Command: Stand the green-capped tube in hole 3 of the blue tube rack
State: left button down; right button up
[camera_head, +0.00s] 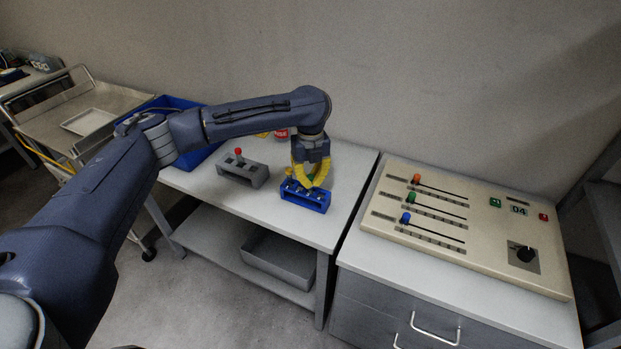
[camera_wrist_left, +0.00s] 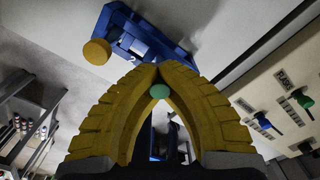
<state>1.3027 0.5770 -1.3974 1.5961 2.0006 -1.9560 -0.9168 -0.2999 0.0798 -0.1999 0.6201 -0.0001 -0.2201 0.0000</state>
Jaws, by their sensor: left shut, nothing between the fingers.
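The blue tube rack (camera_head: 306,199) stands on the white bench in the head view, and it also shows in the left wrist view (camera_wrist_left: 150,38). My left gripper (camera_head: 308,185) has yellow fingers and is right over the rack, pointing down. Its fingertips (camera_wrist_left: 157,72) meet in the wrist view. A round green cap (camera_wrist_left: 160,91) shows in the gap between the fingers, below where the tips meet. The tube under it is hidden, and I cannot tell which hole it is at. The fingers hide part of the rack. My right gripper is not in view.
A grey rack (camera_head: 243,171) with a red-topped tube (camera_head: 239,152) stands left of the blue rack. A blue bin (camera_head: 199,153) is behind my arm. A control panel (camera_head: 466,226) is at right.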

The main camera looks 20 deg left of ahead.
pick_arm(q)
jog(key=c, duration=1.5)
grip_release()
notch_tip(320, 180, up, 12)
jog(key=shift+w, duration=0.1)
